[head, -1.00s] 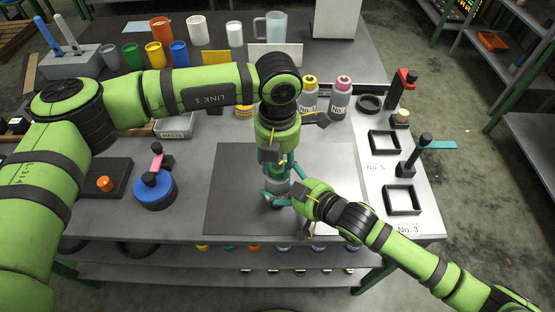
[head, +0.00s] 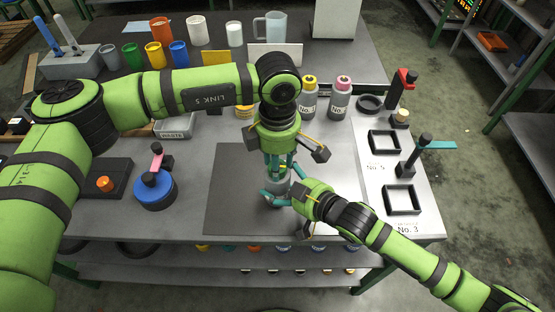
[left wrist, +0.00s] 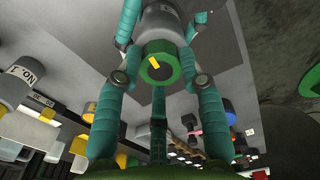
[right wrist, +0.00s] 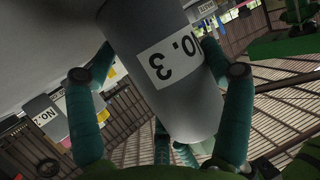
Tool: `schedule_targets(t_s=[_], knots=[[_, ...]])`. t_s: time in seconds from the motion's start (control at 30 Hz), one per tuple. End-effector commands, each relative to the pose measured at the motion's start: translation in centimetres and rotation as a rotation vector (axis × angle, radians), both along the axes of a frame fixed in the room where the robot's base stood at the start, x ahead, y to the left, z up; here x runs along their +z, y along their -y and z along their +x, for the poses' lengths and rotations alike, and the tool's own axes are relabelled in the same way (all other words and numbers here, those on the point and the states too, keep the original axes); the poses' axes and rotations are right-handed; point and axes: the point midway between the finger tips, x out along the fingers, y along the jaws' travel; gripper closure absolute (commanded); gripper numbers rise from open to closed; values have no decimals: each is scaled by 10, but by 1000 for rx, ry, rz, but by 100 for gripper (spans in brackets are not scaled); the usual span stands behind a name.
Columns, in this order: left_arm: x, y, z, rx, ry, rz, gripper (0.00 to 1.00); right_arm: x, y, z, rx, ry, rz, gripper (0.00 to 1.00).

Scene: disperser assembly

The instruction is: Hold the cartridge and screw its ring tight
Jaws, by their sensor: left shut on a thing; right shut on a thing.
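The grey cartridge (head: 279,186) stands upright over the dark mat, its lower end partly hidden by my right gripper. In the right wrist view, its body (right wrist: 165,75) carries a white "NO. 3" label and sits between the teal fingers. My right gripper (head: 279,198) is shut on this body from the front right. My left gripper (head: 279,167) points down from above with its fingers around the cartridge's top. In the left wrist view, the green ring (left wrist: 172,80) with a yellow mark is on the cartridge's end, between the fingers. Exact finger contact is unclear.
The dark mat (head: 230,205) is otherwise bare. A blue round fixture (head: 155,191) stands left of it. Two bottles (head: 340,98) stand behind, right of my left gripper. A pale panel with black square frames (head: 402,198) lies at the right.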

Motion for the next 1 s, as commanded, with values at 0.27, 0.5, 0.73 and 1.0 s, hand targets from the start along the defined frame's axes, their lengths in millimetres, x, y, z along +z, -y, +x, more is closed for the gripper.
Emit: schedule_targets(t_s=[0.27,0.5,0.73,1.0], knots=[[-2,1,-3,-226,-9,0,93,-2,0,-1,-2,-9,2,75],[-2,1,-3,-352,-9,-1,93,-2,0,-1,-3,-9,2,75],[-2,1,-3,-409,-10,0,93,-2,0,0,-3,-9,2,75],[-2,1,-3,-421,-10,0,93,-2,0,0,-3,-9,2,75]])
